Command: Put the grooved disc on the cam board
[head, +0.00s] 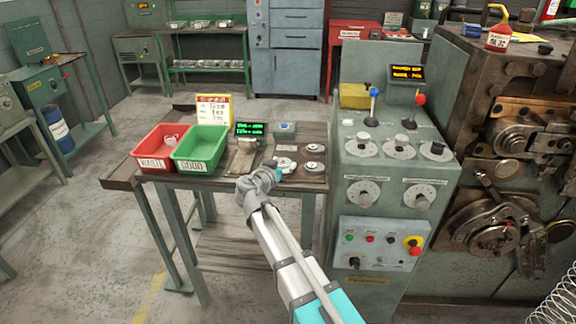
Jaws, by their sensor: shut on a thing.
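My gripper (275,170) is over the front of the bench, low beside the small board with discs. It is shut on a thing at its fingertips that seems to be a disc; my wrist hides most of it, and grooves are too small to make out. A pale round disc (286,164) shows just right of the fingertips. Two more small round discs, one at the back (315,148) and one in front (314,166), lie on the dark board (302,181), which looks like the cam board.
A red bin (150,160) and a green bin (192,163) stand on the bench's left. Behind my gripper are a clipboard (243,158) and a small green-lit display (250,129). The grey control console (385,175) with levers and dials rises close on the right.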

